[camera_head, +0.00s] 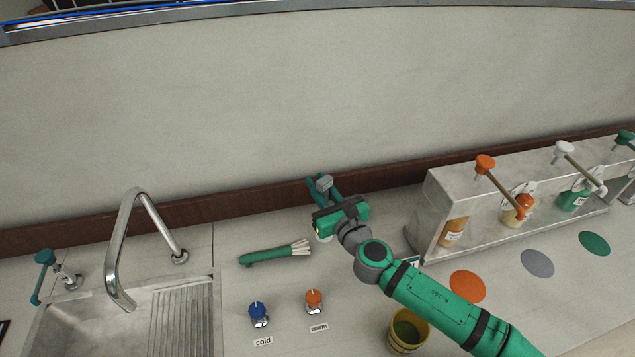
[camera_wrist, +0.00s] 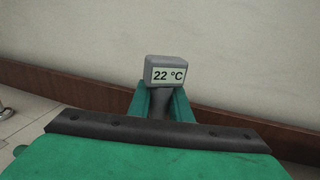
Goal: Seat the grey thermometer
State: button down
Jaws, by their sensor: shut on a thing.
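The grey thermometer (camera_wrist: 168,72) has a boxy head with a display reading 22 °C in the wrist view. My gripper (camera_wrist: 163,105) is shut on it below the head, with a green finger on each side. In the head view, the thermometer (camera_head: 324,183) shows as a small grey block at the tip of my gripper (camera_head: 323,188), above the back of the counter near the brown backsplash. Its lower end is hidden by my gripper. I cannot make out a seat for it in these views.
A green brush-like item (camera_head: 270,254) lies left of my gripper. The blue cold knob (camera_head: 258,312) and orange warm knob (camera_head: 314,300) stand in front. A sink with a tall tap (camera_head: 125,245) is at left, a yellow cup (camera_head: 408,330) below my arm, and a dispenser rack (camera_head: 450,190) at right.

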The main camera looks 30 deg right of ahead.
jog(key=shift+a+f, duration=0.1)
jog(key=shift+f, duration=1.95)
jog(key=shift+a+f, duration=0.1)
jog(key=shift+f, duration=0.45)
notch_tip(320, 180, up, 10)
jog(key=shift+r, duration=0.2)
dwell(1.5)
jog(key=shift+w, duration=0.1)
dwell(0.4)
